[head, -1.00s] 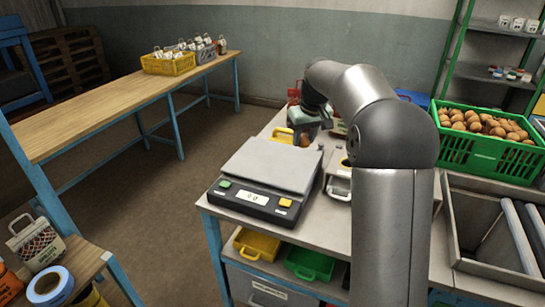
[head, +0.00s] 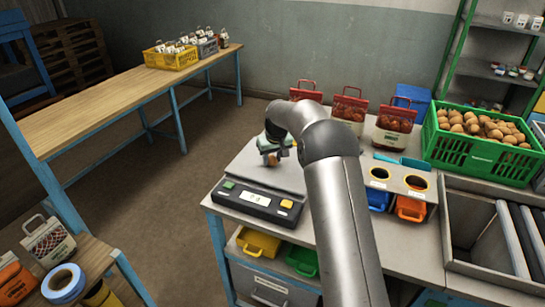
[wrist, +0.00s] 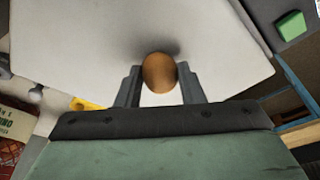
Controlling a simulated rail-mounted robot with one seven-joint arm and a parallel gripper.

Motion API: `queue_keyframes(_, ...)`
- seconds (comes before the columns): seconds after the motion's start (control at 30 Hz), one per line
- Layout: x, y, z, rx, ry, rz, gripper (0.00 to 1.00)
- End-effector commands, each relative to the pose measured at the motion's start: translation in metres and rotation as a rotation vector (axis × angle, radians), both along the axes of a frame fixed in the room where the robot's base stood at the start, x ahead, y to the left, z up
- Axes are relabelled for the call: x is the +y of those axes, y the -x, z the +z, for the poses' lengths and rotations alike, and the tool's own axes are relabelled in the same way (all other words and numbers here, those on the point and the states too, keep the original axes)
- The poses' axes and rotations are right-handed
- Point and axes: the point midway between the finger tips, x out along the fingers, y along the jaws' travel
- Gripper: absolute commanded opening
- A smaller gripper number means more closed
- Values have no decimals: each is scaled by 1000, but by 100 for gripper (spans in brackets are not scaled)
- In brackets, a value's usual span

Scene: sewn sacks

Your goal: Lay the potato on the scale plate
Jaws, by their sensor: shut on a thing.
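The brown potato (wrist: 159,73) is between the two fingers of my gripper (wrist: 160,85) in the wrist view, gripped from both sides. In the head view the potato (head: 273,158) shows small under my gripper (head: 272,150). The pale scale plate (wrist: 75,35) fills most of the wrist view behind the potato, with a dark shadow close beside it. In the head view the potato is over the far part of the scale plate (head: 250,172). I cannot tell whether it touches the plate. The scale's display (head: 257,198) is lit, its digits too small to read surely.
A green crate of potatoes (head: 480,150) stands at the right. Several red-topped sacks (head: 349,110) stand along the back of the bench. A stand with two round holes (head: 398,180) is right of my arm. Yellow and green bins (head: 258,243) sit under the bench.

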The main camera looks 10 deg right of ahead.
Motion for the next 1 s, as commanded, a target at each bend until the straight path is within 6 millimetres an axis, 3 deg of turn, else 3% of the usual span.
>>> queue_keyframes(0.4, 0, 0, -10, -1, 0, 0, 13)
queue_keyframes(0.43, 0, 0, -8, -2, 0, 0, 43)
queue_keyframes(0.5, 0, 0, -8, -1, 0, 0, 57)
queue_keyframes(0.77, 0, 0, -7, -2, 0, 0, 57)
queue_keyframes(1.0, -2, 6, 18, -6, 0, 0, 57)
